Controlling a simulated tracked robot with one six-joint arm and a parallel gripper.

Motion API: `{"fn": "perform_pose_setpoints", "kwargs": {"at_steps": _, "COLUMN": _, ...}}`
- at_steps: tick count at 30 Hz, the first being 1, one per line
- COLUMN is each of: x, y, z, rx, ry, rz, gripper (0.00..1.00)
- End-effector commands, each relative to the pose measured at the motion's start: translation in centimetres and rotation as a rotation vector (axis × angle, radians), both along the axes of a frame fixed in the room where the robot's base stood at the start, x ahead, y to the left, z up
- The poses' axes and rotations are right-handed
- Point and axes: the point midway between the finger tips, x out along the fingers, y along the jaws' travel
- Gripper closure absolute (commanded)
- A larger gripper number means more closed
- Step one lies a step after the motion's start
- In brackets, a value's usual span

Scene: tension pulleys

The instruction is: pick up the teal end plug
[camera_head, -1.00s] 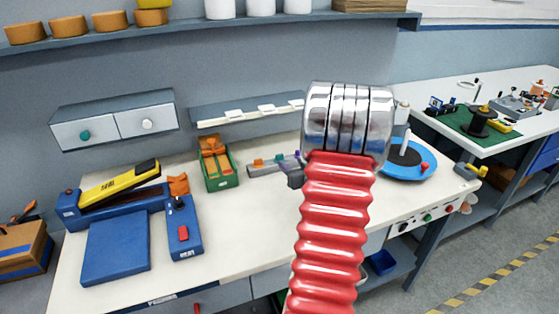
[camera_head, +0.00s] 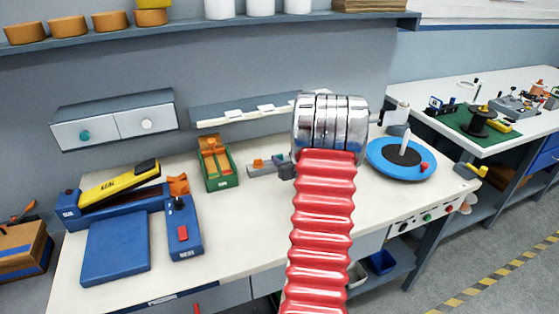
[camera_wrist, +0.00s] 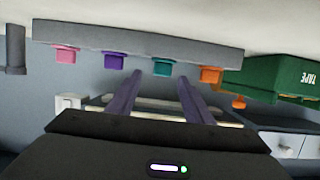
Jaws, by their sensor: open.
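In the wrist view the teal end plug (camera_wrist: 162,68) sticks out of a grey rack bar (camera_wrist: 140,35), between a purple plug (camera_wrist: 114,60) and an orange plug (camera_wrist: 210,74). A pink plug (camera_wrist: 66,54) is at the far left. My gripper (camera_wrist: 160,75) is open and empty, with its two dark fingers either side of the teal plug's line. The plug shows in the gap near the fingertips; contact is not visible.
A green tape dispenser (camera_head: 217,163) stands left of the rack; it also shows at right in the wrist view (camera_wrist: 275,80). A blue turntable (camera_head: 388,168) stands to the right. Blue devices (camera_head: 118,240) fill the bench's left. The bench front middle is clear.

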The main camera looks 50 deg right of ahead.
Motion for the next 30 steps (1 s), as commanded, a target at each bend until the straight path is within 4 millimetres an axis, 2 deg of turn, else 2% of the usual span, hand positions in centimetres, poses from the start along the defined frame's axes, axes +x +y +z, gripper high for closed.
{"fn": "perform_pose_setpoints", "kwargs": {"at_steps": 12, "x": 3.9, "y": -1.9, "z": -1.5, "rx": -0.001, "ry": 0.000, "rz": 0.001, "gripper": 0.53}}
{"fn": "perform_pose_setpoints", "kwargs": {"at_steps": 30, "x": 4.1, "y": -2.0, "z": -1.6, "rx": 0.000, "ry": 0.000, "rz": 0.001, "gripper": 0.54}}
